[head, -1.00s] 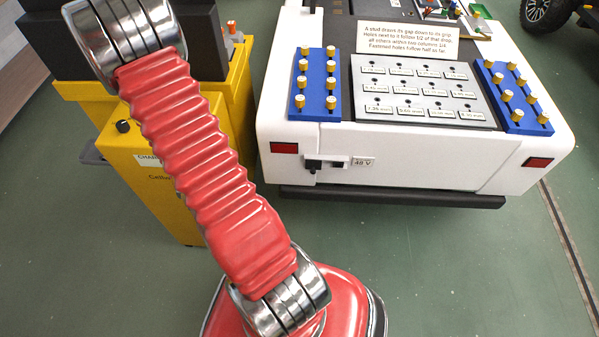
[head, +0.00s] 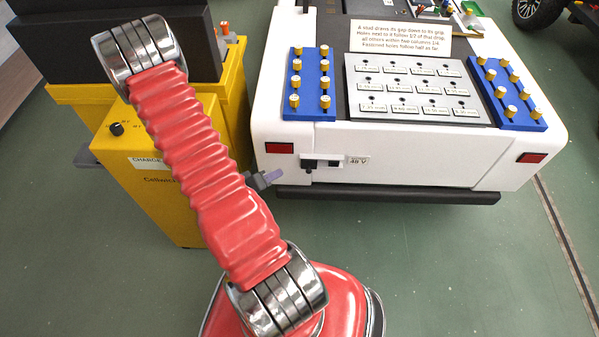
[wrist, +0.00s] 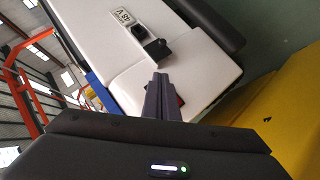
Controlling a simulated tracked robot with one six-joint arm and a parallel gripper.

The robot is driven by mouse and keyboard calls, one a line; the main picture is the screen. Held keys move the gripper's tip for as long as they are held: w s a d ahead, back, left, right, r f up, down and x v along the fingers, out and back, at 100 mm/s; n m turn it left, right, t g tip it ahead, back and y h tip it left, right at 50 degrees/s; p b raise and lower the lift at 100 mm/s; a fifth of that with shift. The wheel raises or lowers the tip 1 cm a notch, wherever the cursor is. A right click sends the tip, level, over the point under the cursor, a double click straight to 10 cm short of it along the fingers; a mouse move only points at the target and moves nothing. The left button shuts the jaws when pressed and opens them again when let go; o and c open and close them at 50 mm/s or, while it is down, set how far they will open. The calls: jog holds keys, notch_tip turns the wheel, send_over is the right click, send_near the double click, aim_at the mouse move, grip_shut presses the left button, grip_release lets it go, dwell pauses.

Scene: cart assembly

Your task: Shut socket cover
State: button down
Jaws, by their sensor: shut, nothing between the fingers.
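The black socket with its cover (head: 322,163) is on the white rear face of the cart, beside a "48 V" label (head: 358,161). I cannot tell for sure how far the cover stands open. My gripper (head: 270,178) pokes out from behind my red arm, left of the socket and apart from it. In the wrist view, its grey fingers (wrist: 163,88) are shut and empty, pointing towards the cart's rear face near the socket.
A red light (head: 279,148) sits left of the socket, partly hidden by my fingers in the wrist view. A black bumper (head: 390,195) runs below. A yellow charging cabinet (head: 160,190) stands at left. Blue racks with yellow studs (head: 308,84) lie on top. Green floor is clear in front.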

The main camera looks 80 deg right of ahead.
send_near(308, 168)
jog(key=w+d, duration=0.1)
jog(key=d, duration=0.2)
jog(key=shift+s+d+f, duration=0.2)
jog(key=shift+s+f, duration=0.4)
jog(key=shift+f, duration=0.05)
jog(key=shift+s+d+f, duration=0.25)
jog(key=shift+s+f, duration=0.35)
jog(key=shift+f, duration=0.05)
